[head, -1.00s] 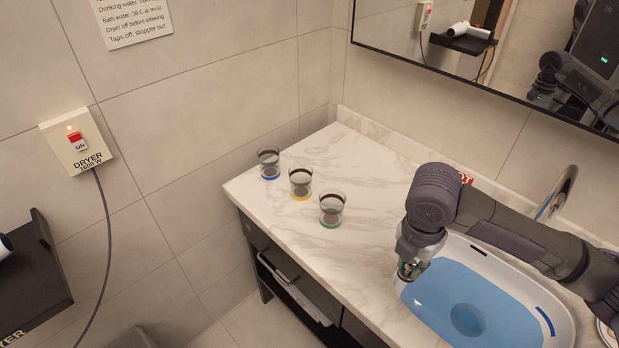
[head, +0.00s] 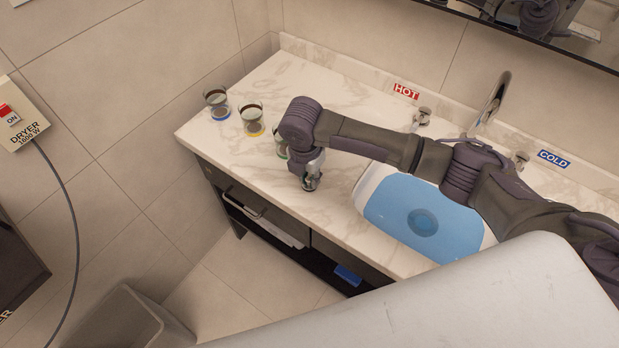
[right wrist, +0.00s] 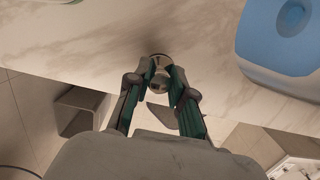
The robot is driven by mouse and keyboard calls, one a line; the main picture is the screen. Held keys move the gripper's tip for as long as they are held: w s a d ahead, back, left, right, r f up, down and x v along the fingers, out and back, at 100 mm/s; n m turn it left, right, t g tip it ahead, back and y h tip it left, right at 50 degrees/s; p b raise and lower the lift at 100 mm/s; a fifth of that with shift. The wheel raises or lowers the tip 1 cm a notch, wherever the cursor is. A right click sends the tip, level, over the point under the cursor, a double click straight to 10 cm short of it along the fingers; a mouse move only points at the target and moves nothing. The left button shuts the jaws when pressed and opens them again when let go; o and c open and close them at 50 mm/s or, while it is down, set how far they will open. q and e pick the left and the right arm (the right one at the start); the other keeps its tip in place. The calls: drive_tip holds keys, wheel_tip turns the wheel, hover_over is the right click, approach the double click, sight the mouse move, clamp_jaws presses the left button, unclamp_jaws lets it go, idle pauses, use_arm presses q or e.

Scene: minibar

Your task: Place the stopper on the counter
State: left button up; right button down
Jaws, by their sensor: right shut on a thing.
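My right gripper (head: 310,180) is over the marble counter (head: 317,113), near its front edge and left of the basin. In the right wrist view my right gripper (right wrist: 160,78) is shut on the stopper (right wrist: 159,76), a small round metallic piece with a wider disc at its far end. The stopper lies over the pale counter surface. I cannot tell whether it touches the counter. In the head view the stopper is mostly hidden by the fingers. My left gripper is not in view.
The white basin (head: 363,187) holds blue water (head: 397,204). Three glasses stand at the counter's left: blue-based (head: 217,104), yellow-based (head: 252,119) and green-based (head: 281,150), partly behind my arm. The hot tap (head: 422,117) and spout (head: 493,100) are behind the basin.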

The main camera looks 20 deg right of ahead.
sight(306, 187)
drive_tip(key=shift+f, duration=1.05)
drive_tip(key=shift+f, duration=0.1)
drive_tip(key=c, duration=1)
unclamp_jaws()
drive_tip(key=r, duration=0.8)
drive_tip(key=s+a+r+b, duration=0.1)
drive_tip(key=r, duration=0.3)
drive_tip(key=shift+a+r, duration=0.1)
